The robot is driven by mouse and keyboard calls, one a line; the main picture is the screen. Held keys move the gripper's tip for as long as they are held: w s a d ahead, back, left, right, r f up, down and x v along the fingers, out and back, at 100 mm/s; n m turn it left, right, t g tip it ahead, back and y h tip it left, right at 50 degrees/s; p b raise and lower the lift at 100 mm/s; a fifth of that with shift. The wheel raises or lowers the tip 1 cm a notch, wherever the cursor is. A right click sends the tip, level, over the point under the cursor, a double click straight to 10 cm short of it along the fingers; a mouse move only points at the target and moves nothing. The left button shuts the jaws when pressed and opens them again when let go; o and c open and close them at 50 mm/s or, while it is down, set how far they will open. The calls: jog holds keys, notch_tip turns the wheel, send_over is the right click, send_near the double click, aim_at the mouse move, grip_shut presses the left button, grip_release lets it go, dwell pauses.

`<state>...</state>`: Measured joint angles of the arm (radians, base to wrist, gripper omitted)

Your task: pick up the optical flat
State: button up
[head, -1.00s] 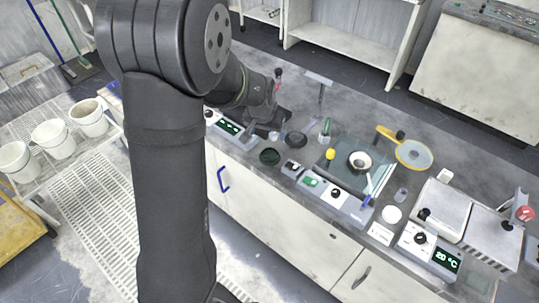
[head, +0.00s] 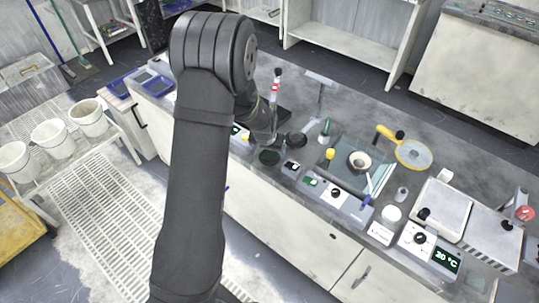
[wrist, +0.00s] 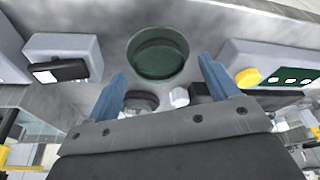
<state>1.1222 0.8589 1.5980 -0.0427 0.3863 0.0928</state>
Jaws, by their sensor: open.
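The optical flat appears to be the dark green, glassy round disc (wrist: 157,55) in the wrist view. It lies on the grey bench and also shows in the head view (head: 269,157), just in front of my gripper. My gripper (wrist: 163,66) has its two blue fingers spread and empty. In the head view the gripper (head: 263,141) is over the bench just behind the disc, partly hidden by my arm.
A switch box (wrist: 62,60) stands left of the disc in the wrist view, and a box with a yellow knob (wrist: 248,78) stands right. A clear glass piece (wrist: 140,101) shows between the fingers. A black round piece (head: 296,140) lies near the gripper in the head view.

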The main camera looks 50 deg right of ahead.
jog(key=shift+w+d+f, duration=0.1)
jog(key=shift+d+f, duration=0.1)
jog(key=shift+f, duration=0.4)
jog(key=shift+c, duration=0.3)
jog(key=c, duration=1.1)
jog(key=shift+o, duration=0.2)
